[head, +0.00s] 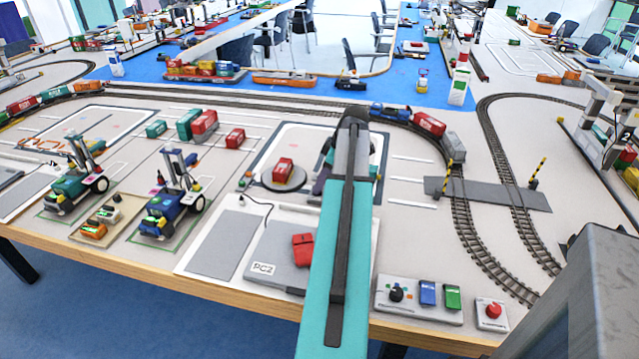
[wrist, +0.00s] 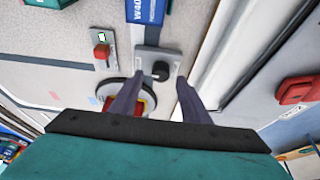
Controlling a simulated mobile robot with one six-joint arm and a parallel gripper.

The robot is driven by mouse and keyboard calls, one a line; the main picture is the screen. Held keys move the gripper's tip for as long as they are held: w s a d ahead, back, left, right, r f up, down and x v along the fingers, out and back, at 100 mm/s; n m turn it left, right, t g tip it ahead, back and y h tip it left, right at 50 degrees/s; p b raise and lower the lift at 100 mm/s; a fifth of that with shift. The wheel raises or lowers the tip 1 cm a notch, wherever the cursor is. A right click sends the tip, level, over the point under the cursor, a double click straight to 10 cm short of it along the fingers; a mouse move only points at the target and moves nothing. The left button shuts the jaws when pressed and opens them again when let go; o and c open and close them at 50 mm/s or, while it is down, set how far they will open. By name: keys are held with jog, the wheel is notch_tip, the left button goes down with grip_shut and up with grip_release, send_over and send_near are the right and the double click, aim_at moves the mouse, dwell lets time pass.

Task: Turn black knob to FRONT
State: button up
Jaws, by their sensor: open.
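A black knob (wrist: 160,71) on a grey plate (wrist: 146,57) shows in the wrist view, beside the round turntable that carries a red block. My gripper (wrist: 159,80) is open, with its two dark fingertips on either side of the knob in the picture. I cannot tell whether they touch it or how far above it they are. No FRONT marking is readable. In the head view my arm hides most of the gripper and the area beneath it. Another black knob (head: 396,294) sits on the front control box, left of its blue and green parts.
The turntable (head: 274,185) stands left of my arm. A red button box (wrist: 100,50) and a blue container (wrist: 145,10) are near the knob. Toy trucks (head: 170,207), small containers (head: 204,124) and rail tracks (head: 463,220) surround the area. A red button (head: 493,310) is at the front edge.

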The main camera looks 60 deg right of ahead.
jog(key=shift+x, duration=1.1)
jog(key=c, duration=1)
jog(key=shift+w+d, duration=0.15)
jog(key=shift+d, duration=0.2)
jog(key=shift+c, duration=0.2)
jog(key=shift+a+r, duration=0.1)
jog(key=shift+a, duration=0.15)
jog(key=shift+c, duration=0.2)
